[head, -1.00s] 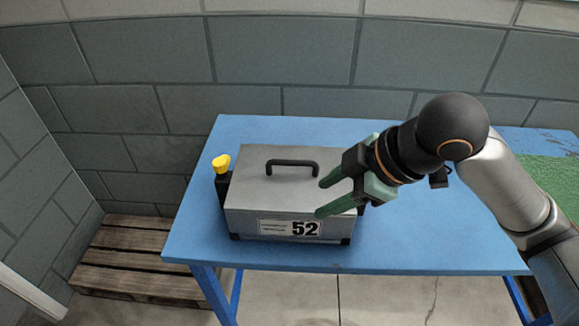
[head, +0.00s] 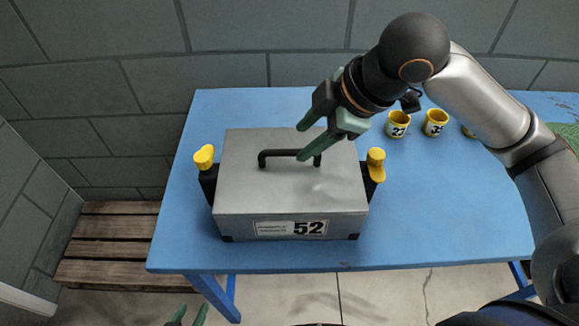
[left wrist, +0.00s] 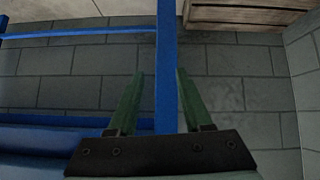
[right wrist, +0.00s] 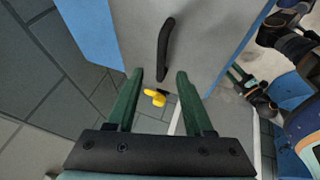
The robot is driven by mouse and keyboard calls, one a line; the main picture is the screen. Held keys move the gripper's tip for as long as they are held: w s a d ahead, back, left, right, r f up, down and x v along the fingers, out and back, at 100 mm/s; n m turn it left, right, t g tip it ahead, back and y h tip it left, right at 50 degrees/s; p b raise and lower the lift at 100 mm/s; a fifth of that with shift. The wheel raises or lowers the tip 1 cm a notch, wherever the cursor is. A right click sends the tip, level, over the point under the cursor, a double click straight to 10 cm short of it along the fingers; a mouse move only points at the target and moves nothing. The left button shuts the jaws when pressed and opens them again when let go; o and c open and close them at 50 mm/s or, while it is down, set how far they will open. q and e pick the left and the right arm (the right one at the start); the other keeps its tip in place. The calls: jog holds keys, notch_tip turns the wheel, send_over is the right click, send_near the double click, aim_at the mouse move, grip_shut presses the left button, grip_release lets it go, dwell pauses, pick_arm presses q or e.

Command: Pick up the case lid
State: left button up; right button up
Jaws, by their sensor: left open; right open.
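The grey case lid (head: 245,185) with its black bar handle (head: 263,158) is on top of a metal case (head: 340,228) labelled 52, on the blue table. The seam between lid and case is hard to tell. My right gripper (head: 303,140) is open above the lid, its fingertips close to the handle's right part. In the right wrist view the handle (right wrist: 165,48) shows beyond the open fingers; whether it lies between them is unclear. My left gripper (head: 190,312) is open and low in front of the table; its open fingers also show in the left wrist view (left wrist: 160,71).
Yellow-topped black latches (head: 204,157) and (head: 376,163) flank the case. Several yellow numbered cups (head: 397,125) stand at the back right of the blue table (head: 450,220). A wooden pallet (head: 110,245) lies on the floor at left.

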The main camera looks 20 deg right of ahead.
aim_at(291, 151)
jog(key=b+x, duration=0.1)
jog(key=x, duration=0.4)
jog(key=shift+f, duration=0.2)
grip_shut()
jog(key=shift+r, duration=0.1)
dwell(1.1)
